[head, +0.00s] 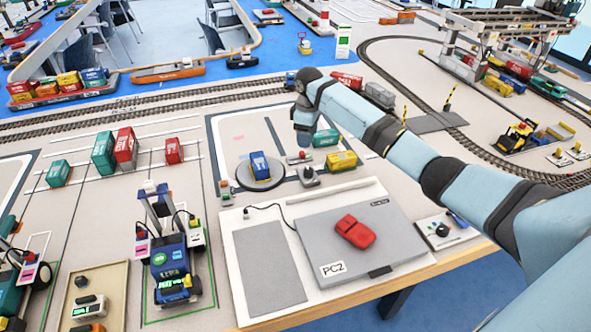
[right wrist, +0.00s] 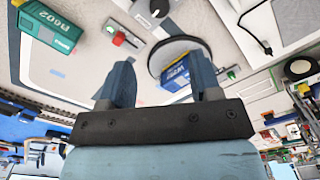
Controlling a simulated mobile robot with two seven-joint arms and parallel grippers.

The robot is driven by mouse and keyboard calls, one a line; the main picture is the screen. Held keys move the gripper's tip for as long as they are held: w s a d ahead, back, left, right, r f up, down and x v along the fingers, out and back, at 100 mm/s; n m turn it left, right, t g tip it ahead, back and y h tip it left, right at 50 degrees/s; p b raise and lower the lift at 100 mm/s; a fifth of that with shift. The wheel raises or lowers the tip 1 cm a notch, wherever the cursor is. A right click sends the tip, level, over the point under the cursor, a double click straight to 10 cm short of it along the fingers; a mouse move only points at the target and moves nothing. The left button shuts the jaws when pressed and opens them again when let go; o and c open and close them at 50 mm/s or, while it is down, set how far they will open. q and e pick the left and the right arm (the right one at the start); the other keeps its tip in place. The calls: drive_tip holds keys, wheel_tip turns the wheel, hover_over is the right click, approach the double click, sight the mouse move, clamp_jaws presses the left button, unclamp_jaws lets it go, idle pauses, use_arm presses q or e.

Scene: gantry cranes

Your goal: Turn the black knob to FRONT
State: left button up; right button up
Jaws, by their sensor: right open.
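A black knob (head: 309,173) stands on a small grey base beside a round turntable (head: 243,183). The knob also shows at the top edge of the right wrist view (right wrist: 158,7), partly cut off. I cannot read any FRONT mark beside it. Other dark knobs sit on a white plate at the right (head: 442,230) and in a beige tray at the left (head: 82,282). My right gripper (head: 303,140) hangs above the board behind the knob, apart from it. In the right wrist view its fingers (right wrist: 162,82) are spread and empty. My left gripper is not in view.
A blue container (head: 261,165) sits on the turntable. A red-button box (head: 299,157), a green container (head: 326,138) and a yellow container (head: 342,161) are close to the knob. A laptop-like grey panel (head: 330,255) with a red mouse-like object (head: 355,232) lies in front.

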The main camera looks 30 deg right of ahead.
sight(307, 170)
drive_tip(key=f+b, duration=0.1)
drive_tip(key=f, duration=1.2)
drive_tip(key=shift+s, duration=0.2)
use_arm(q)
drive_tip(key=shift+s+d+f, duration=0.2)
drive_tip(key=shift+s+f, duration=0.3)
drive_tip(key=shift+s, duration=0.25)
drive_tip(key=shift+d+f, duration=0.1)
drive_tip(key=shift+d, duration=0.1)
use_arm(e)
drive_tip(key=c, duration=0.9)
